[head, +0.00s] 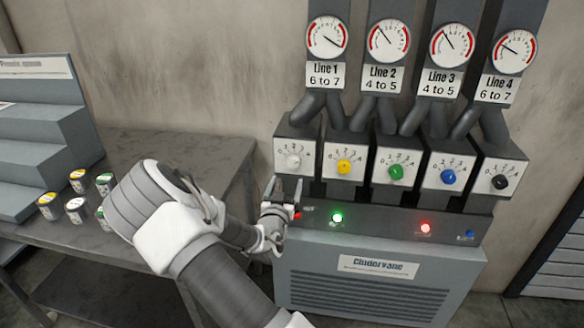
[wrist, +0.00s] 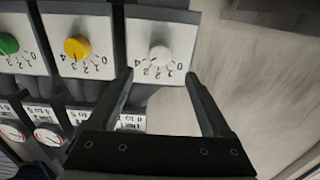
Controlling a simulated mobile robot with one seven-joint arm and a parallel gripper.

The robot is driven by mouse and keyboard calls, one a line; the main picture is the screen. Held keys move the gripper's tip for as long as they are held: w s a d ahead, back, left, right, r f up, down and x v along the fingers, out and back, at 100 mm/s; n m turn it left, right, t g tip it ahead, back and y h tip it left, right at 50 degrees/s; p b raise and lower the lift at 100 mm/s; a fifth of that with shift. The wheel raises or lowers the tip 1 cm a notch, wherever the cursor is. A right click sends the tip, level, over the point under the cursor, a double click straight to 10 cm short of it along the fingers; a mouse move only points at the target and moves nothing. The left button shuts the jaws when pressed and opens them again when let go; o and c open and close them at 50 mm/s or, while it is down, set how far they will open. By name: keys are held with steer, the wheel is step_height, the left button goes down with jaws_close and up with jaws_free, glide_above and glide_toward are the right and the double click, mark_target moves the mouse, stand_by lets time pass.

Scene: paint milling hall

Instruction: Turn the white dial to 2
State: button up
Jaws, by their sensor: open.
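The white dial (head: 293,161) is the leftmost knob in the row on the machine, on a white plate with a printed scale from 0 to 4. It also shows in the wrist view (wrist: 160,54), where the picture is upside down. I cannot tell which number its pointer marks. My gripper (head: 286,183) is open and empty, just below the white dial. In the wrist view the fingers of my gripper (wrist: 157,75) stand apart to either side of the dial's plate, and the knob lies beyond the tips, apparently untouched.
Yellow (head: 344,167), green (head: 396,172), blue (head: 448,176) and black (head: 500,182) dials continue to the right. Below them a ledge (head: 380,222) carries lit buttons. Gauges (head: 327,37) and pipes are above. A table (head: 150,150) with small jars stands left.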

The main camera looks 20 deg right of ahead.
mark_target(293, 165)
steer(key=x, duration=0.9)
steer(key=shift+w+d, duration=0.2)
jaws_close()
